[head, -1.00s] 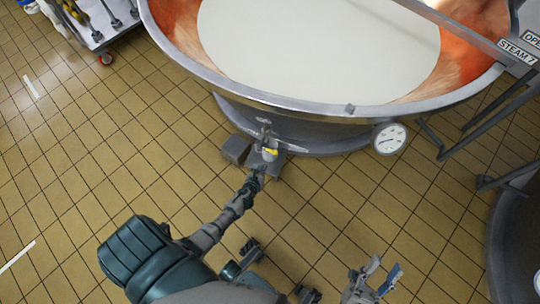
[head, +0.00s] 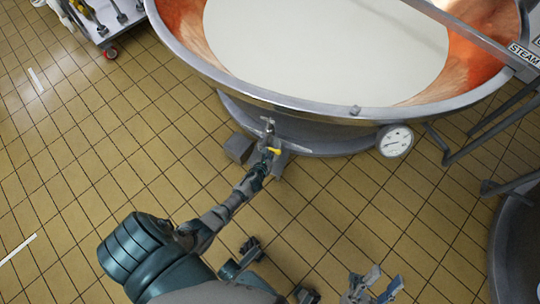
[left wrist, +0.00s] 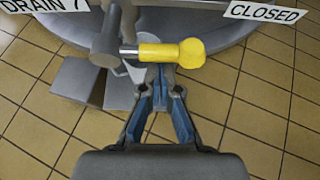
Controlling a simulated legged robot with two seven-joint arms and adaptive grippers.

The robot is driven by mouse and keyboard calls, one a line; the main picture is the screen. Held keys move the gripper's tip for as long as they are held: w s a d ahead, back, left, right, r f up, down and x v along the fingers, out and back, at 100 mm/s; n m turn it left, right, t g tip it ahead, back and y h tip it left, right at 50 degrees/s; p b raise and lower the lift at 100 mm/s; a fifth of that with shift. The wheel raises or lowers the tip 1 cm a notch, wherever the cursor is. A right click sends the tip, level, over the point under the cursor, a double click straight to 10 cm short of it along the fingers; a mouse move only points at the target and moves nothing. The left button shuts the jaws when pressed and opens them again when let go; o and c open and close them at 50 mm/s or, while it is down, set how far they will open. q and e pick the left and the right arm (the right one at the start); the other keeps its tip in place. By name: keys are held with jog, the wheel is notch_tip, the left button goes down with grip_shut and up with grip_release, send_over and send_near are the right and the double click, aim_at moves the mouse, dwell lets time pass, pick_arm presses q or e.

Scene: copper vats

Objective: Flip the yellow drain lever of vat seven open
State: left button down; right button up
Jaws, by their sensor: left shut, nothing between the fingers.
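The yellow drain lever (left wrist: 165,53) sticks out to the right from a grey valve body (left wrist: 106,45) in the left wrist view, pointing toward the side with the CLOSED label (left wrist: 264,12). The DRAIN 7 label (left wrist: 42,5) is at the upper left. In the head view the lever (head: 274,150) is low on the front of the copper vat (head: 190,35). My left gripper (left wrist: 160,88) is shut and empty, its tips just below the lever in the picture; I cannot tell whether they touch it. My right gripper (head: 374,284) is open and empty, low in the head view.
A round gauge (head: 394,141) and grey pipes (head: 470,140) are right of the valve. A grey block (head: 239,148) stands left of it on the tiled floor. A wheeled cart (head: 105,25) is at the upper left. The floor left of the vat is mostly clear.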

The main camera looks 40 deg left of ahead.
jog(key=shift+w+y, duration=0.2)
jog(key=shift+y, duration=0.1)
pick_arm(q)
jog(key=shift+r+h, duration=0.15)
jog(key=shift+h, duration=0.15)
pick_arm(e)
jog(key=shift+w+a+f+g, duration=0.1)
jog(key=shift+w+f+g, duration=0.05)
jog(key=shift+w+g, duration=0.15)
jog(key=shift+w+f, duration=0.1)
